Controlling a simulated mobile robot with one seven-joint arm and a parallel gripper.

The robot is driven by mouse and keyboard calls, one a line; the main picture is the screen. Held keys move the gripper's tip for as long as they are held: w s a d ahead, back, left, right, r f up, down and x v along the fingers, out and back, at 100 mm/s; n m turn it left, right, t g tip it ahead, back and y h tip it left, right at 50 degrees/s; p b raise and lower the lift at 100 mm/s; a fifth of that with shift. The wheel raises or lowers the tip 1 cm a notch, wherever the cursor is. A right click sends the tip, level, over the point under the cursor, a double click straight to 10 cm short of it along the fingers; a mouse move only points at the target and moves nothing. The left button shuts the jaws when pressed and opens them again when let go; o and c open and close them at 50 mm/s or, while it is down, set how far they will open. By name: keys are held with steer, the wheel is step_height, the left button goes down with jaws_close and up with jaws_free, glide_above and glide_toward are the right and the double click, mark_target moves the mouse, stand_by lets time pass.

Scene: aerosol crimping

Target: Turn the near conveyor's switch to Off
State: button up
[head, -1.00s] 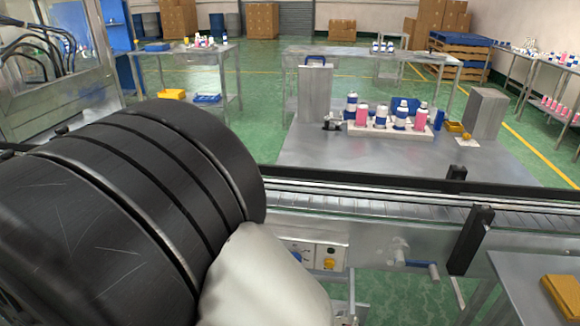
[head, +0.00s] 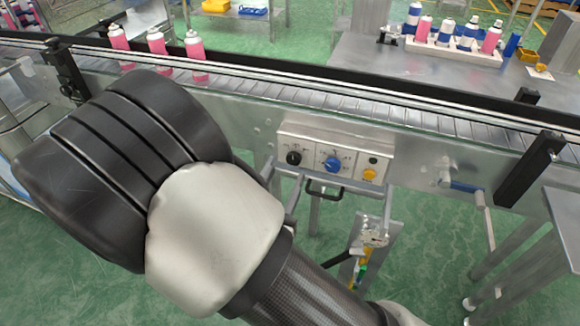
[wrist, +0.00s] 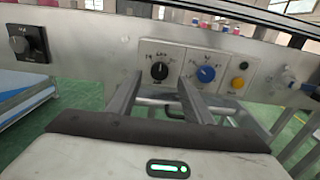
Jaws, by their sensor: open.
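The near conveyor's control panel (head: 333,157) is a pale plate on the conveyor's metal side. It carries a black knob (head: 294,158), a blue knob (head: 333,164) and a yellow button (head: 369,174). The wrist view also shows the black knob (wrist: 159,71), the blue knob (wrist: 206,74) and the yellow button (wrist: 238,83). My gripper (wrist: 161,84) is open and empty. Its two fingers point at the panel, with the black knob showing between their tips and the blue knob just right of the right finger. I cannot tell whether the fingers touch the panel. The knob labels are too small to read.
Pink bottles (head: 157,42) stand on the conveyor belt (head: 300,92) at the left. Another black knob box (wrist: 28,45) is left in the wrist view. A dark bracket (head: 527,170) and a metal table (head: 565,215) stand at the right. A handle (head: 324,190) hangs below the panel.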

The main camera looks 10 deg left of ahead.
mark_target(293, 160)
steer(key=w, duration=0.5)
steer(key=shift+w+d, duration=0.1)
steer(key=shift+d, duration=0.1)
steer(key=c, duration=1.1)
steer(key=shift+o, duration=0.2)
